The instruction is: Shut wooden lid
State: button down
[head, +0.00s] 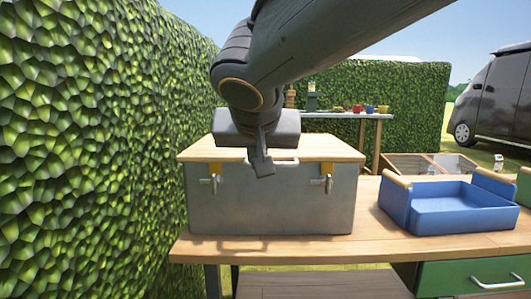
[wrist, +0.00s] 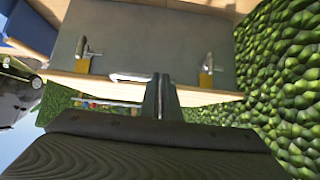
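The wooden lid (head: 325,148) lies flat on top of a grey metal box (head: 270,210), with no clear gap along its front edge. A pale handle (head: 288,161) is on the front below the lid edge. Two latches with yellow plates, one left (head: 214,180) and one right (head: 325,181), hang on the box front. My gripper (head: 262,167) is in front of the lid's front edge, near the handle, pointing down. In the wrist view, upside down, its fingers (wrist: 160,95) are together with nothing between them, close to the handle (wrist: 130,77). Contact cannot be told.
The box stands on a wooden table (head: 400,245). A blue tray (head: 460,215) is to the right, with a green drawer unit (head: 475,275) below. A tall hedge (head: 100,120) is close on the left. A table with colourful pots (head: 370,112) stands behind.

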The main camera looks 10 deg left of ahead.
jog(key=p+v, duration=0.7)
jog(key=p, duration=0.3)
jog(key=shift+s+r, duration=0.2)
jog(key=shift+s, duration=0.15)
jog(key=shift+w+f, duration=0.1)
dwell(0.3)
jog(key=d+f+b+x, duration=0.1)
jog(key=b+x, duration=0.8)
jog(key=b, duration=0.1)
jog(key=shift+s+a+f, duration=0.2)
jog(key=shift+s+a, duration=0.1)
jog(key=shift+a, duration=0.05)
jog(key=shift+f, duration=0.1)
